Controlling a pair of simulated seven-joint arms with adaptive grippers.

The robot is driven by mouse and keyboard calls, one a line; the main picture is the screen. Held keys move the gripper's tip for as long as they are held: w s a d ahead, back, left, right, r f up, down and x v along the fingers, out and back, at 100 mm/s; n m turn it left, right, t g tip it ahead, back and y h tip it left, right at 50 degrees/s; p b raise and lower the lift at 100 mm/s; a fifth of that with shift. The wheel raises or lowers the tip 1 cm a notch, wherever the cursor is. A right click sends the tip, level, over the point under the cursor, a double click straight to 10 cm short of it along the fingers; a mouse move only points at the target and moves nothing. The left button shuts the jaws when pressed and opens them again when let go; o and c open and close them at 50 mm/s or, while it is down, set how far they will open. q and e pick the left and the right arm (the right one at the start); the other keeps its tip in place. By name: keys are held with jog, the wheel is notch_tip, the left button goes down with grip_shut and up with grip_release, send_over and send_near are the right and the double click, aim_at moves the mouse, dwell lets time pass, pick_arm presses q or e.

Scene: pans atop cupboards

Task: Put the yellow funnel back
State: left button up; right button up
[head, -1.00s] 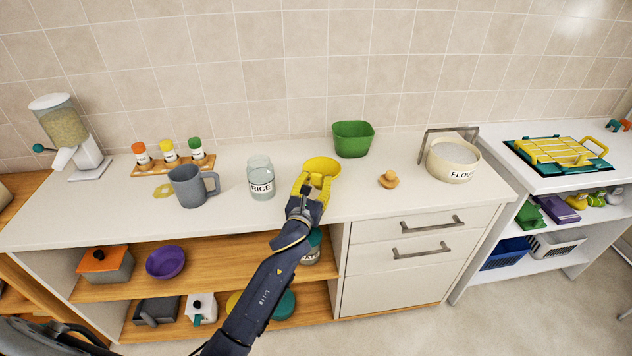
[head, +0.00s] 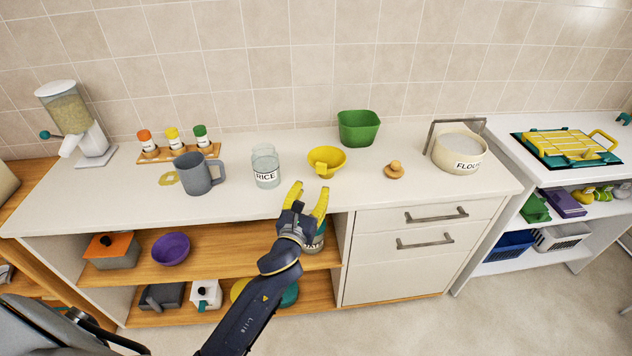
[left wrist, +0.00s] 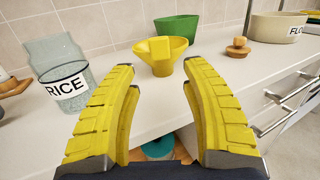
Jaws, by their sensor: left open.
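The yellow funnel (head: 327,161) sits on the white counter between the rice jar and the green container. It also shows in the left wrist view (left wrist: 161,56), with a square tab on its rim facing me. My left gripper (head: 308,192) is open and empty, in front of the counter's front edge and short of the funnel. In the left wrist view my two yellow fingers (left wrist: 160,95) are spread apart with the funnel beyond them, touching nothing. My right gripper is not in view.
The rice jar (head: 265,167) stands left of the funnel, the green container (head: 358,128) behind it, and a wooden knob-like lid (head: 394,170) to its right. A grey mug (head: 194,175) and flour bowl (head: 459,151) stand farther out. Shelves below hold pots and bowls.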

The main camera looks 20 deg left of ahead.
pick_arm(q)
jog(key=s+d+f+n+g+h, duration=0.1)
jog(key=s+f+n+g, duration=0.4)
jog(key=f, duration=1)
jog(key=s+f+n+g, duration=0.1)
jog(key=s+f+n, duration=0.65)
jog(key=f, duration=0.65)
jog(key=s+d+f+n+g+h, duration=0.1)
jog(key=s+f+n+g, duration=0.3)
jog(key=f+n, duration=0.8)
jog(key=s+a+f+n+g, duration=0.2)
jog(key=s+f+g, duration=0.1)
jog(key=s+f, duration=1.35)
jog(key=s+a+f+n+g, duration=0.1)
jog(key=s+f, duration=0.2)
jog(key=s, duration=0.4)
jog(key=s+a+f+n+g, duration=0.1)
jog(key=s+f+n+g, duration=0.1)
jog(key=s, duration=0.6)
jog(key=s+a+f+n+g+y, duration=0.1)
jog(key=s+f+n, duration=0.1)
jog(key=s+f, duration=0.3)
jog(key=s, duration=0.3)
jog(key=shift+s, duration=0.25)
